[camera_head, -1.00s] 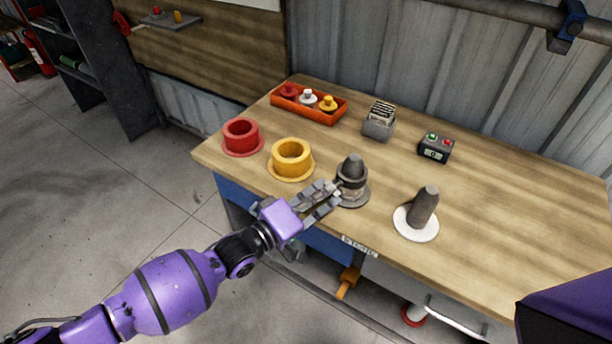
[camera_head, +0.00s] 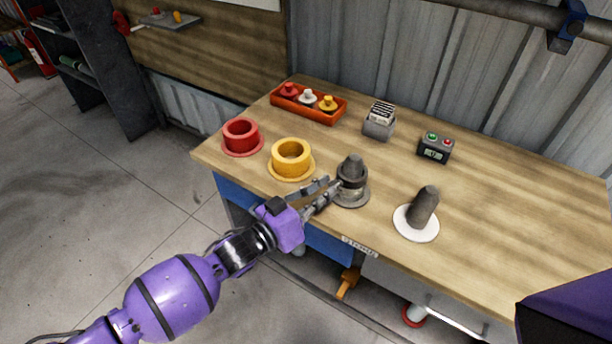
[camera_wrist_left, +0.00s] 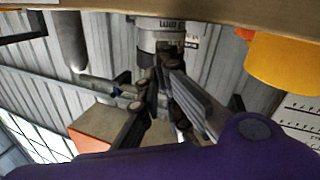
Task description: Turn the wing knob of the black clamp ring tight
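The black clamp ring (camera_head: 351,183) sits as a dark band around a grey, dark-topped stub (camera_head: 352,165) on a round grey base near the table's front edge. My left gripper (camera_head: 337,187) reaches it from the left at band height. In the left wrist view, tilted over, the fingertips (camera_wrist_left: 166,62) close together at a small dark piece, which looks like the wing knob, below the pale collar (camera_wrist_left: 160,38). The fingers hide most of the knob, so its angle cannot be read. My right gripper is out of view.
A yellow ring (camera_head: 291,160) and a red ring (camera_head: 242,138) stand left of the clamp. A dark cone on a white disc (camera_head: 423,208) stands to the right. The table's right is clear.

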